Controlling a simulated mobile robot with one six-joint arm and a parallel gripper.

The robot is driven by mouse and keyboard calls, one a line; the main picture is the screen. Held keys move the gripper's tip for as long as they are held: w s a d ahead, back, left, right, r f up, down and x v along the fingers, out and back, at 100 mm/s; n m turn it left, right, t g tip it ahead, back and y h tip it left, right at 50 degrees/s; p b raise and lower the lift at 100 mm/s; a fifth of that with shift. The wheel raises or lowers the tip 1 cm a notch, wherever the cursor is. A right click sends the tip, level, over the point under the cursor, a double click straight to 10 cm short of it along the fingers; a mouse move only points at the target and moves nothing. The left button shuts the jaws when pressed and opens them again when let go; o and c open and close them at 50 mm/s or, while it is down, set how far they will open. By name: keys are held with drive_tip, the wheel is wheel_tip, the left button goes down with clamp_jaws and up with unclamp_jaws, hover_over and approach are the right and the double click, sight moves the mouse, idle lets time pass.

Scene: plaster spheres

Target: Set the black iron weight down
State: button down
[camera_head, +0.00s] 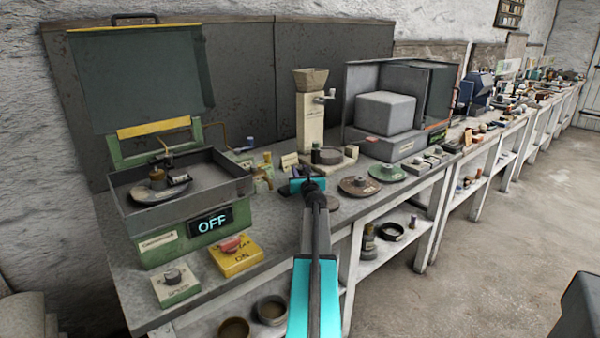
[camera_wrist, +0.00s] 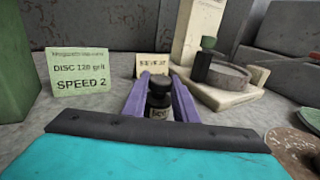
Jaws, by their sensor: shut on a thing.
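The black iron weight (camera_wrist: 158,100) shows in the wrist view as a small dark knobbed piece with a pale label on its front. It stands upright between the two purple fingers of my gripper (camera_wrist: 160,103), which are shut on it. Its foot is hidden behind the dark bar of my gripper, so I cannot tell whether it touches the bench. In the head view my gripper (camera_head: 308,186) is low over the grey bench (camera_head: 285,228), in front of the tall cream mill. The weight cannot be made out there.
A green machine (camera_head: 185,222) reading OFF stands left. The cream mill (camera_head: 311,115) is behind, its base holding a dish (camera_wrist: 229,77). A card reading SPEED 2 (camera_wrist: 80,71) and a smaller card (camera_wrist: 152,65) stand nearby. Round discs (camera_head: 359,186) lie to the right.

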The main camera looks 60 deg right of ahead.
drive_tip(key=shift+f+b, duration=0.3)
drive_tip(key=c, duration=1.4)
unclamp_jaws()
drive_tip(key=shift+r, duration=0.1)
drive_tip(key=shift+r+p, duration=0.65)
drive_tip(key=shift+p, duration=0.1)
drive_tip(key=v, duration=0.2)
drive_tip(key=shift+s+a+f, duration=0.15)
drive_tip(key=shift+s+a, duration=0.05)
drive_tip(key=shift+b+v, duration=0.45)
drive_tip(key=shift+v, duration=4.25)
drive_tip(key=shift+s+f, duration=0.1)
drive_tip(key=shift+s, duration=0.05)
